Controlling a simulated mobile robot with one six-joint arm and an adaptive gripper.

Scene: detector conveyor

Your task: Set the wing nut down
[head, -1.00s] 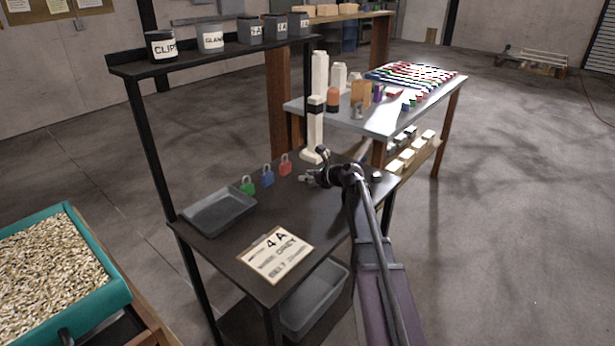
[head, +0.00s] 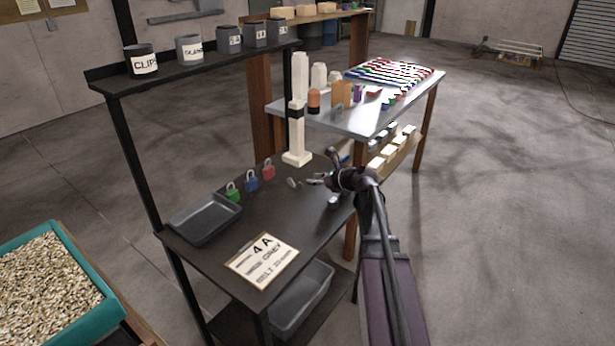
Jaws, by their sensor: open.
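The wing nut (head: 293,183), a small grey metal piece, lies on the dark bench top (head: 270,214), right of the padlocks. My gripper (head: 317,179) is just to the right of it, low over the bench, with its fingers pointing left toward it. A small gap shows between the fingertips and the wing nut. The gripper is open and holds nothing. The arm hides part of the bench's right edge.
Green (head: 232,192), blue (head: 252,180) and red (head: 268,170) padlocks stand in a row. A grey tray (head: 205,219) lies at left, a sign card (head: 261,262) in front. A white post (head: 298,110) stands behind.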

